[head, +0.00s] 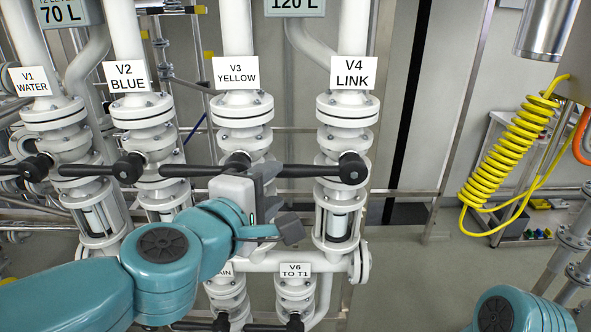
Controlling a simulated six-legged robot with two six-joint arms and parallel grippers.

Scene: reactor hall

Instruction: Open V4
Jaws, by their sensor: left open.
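The V4 LINK valve (345,140) is a white flanged valve on a vertical pipe, under the V4 label (353,73). Its black lever (318,170) lies horizontal, pointing left from its hub, across the pipe line. My left gripper (279,204) is open, with dark fingers and a pale body, just left of and below the free end of the lever. Its upper finger is close to the lever tip; I cannot tell if they touch. Nothing shows between the fingers. My right gripper is out of view; only a teal part of my right arm shows at the bottom right.
V1, V2 and V3 (242,110) stand in a row to the left, also with horizontal black levers. V6 (295,285) is below. My left arm covers part of the lower pipes. A coiled yellow hose (510,150) hangs at right. Open floor (425,280) lies right of V4.

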